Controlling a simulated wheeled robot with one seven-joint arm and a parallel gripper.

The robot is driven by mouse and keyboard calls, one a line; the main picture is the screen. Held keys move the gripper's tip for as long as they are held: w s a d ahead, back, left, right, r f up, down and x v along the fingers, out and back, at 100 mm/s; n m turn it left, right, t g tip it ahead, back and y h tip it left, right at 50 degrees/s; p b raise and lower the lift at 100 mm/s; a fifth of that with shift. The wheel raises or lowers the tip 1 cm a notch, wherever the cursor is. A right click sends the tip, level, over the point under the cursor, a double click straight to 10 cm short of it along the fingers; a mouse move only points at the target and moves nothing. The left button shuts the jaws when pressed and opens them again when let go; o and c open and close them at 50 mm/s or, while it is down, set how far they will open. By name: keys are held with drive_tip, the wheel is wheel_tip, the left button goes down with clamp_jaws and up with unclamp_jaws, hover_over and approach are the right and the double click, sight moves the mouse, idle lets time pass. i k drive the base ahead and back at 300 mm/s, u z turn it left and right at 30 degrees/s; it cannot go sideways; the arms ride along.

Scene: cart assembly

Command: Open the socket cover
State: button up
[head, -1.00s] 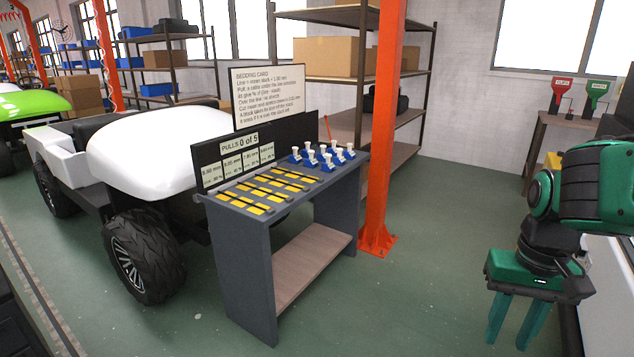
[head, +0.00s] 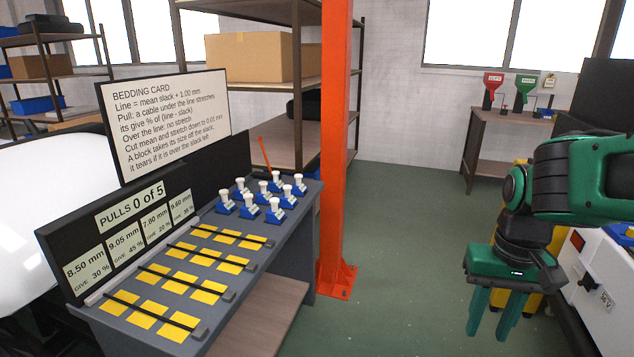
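My gripper (head: 489,328) hangs at the right of the head view with its fingers pointing down. The two green fingers are apart and nothing is between them. To the right of it is a white body panel (head: 612,318), partly cut off by the frame edge. The panel carries a small black fitting (head: 589,283) and a tilted label that seems to read 48V (head: 606,298). I cannot tell whether this fitting is the socket cover, or whether it is open or shut. My gripper is apart from the panel.
A grey bench (head: 205,343) with yellow pads, black cables and several blue blocks stands at the left, below a bedding card (head: 165,118). An orange post (head: 336,150) rises beside it. A yellow object (head: 553,250) is behind my arm. Green floor (head: 405,260) is clear in the middle.

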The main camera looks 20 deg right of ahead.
sight(588, 280)
drive_tip(key=z, duration=0.5)
drive_tip(key=i, duration=0.95)
drive_tip(key=z, duration=1.05)
drive_tip(key=i, duration=0.55)
drive_tip(key=z, duration=0.25)
